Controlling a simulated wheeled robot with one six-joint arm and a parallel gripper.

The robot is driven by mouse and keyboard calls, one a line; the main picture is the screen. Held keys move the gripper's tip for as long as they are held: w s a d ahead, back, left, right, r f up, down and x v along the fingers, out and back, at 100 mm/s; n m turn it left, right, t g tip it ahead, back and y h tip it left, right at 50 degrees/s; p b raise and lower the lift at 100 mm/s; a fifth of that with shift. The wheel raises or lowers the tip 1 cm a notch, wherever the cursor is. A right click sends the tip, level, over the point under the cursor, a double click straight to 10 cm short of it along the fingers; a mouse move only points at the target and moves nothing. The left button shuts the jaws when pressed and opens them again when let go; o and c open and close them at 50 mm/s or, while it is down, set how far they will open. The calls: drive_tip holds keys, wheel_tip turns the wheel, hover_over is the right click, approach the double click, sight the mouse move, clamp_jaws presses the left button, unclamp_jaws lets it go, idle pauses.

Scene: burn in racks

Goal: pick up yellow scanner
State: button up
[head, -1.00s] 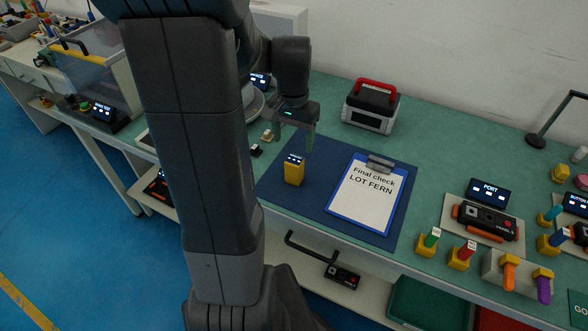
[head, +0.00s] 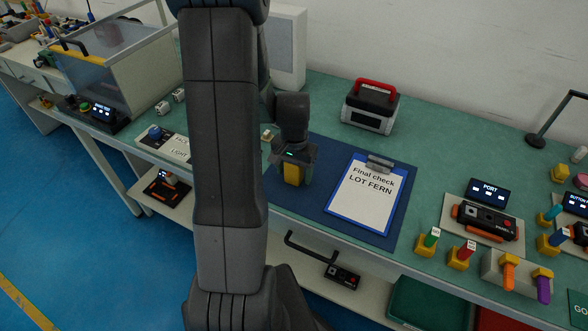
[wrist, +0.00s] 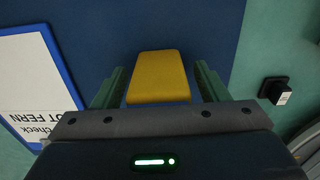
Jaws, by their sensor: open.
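The yellow scanner (head: 292,174) stands on the dark blue mat (head: 337,228), left of the clipboard. My gripper (head: 293,178) is over it, pointing down, and hides its top in the head view. In the wrist view the scanner (wrist: 158,77) lies between the two green fingers of my gripper (wrist: 157,88). The fingers are apart, one on each side, with a small gap showing on both sides. The scanner's lower end is hidden behind the gripper body in the wrist view.
A clipboard (head: 366,195) reading "Final check LOT FERN" lies right of the scanner; it also shows in the wrist view (wrist: 38,85). A black toolbox with a red handle (head: 372,106) stands behind. A small black item (wrist: 275,90) sits on the green bench in the wrist view.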

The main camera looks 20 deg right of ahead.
drive_tip(key=shift+f, duration=0.4)
drive_tip(key=c, duration=1.2)
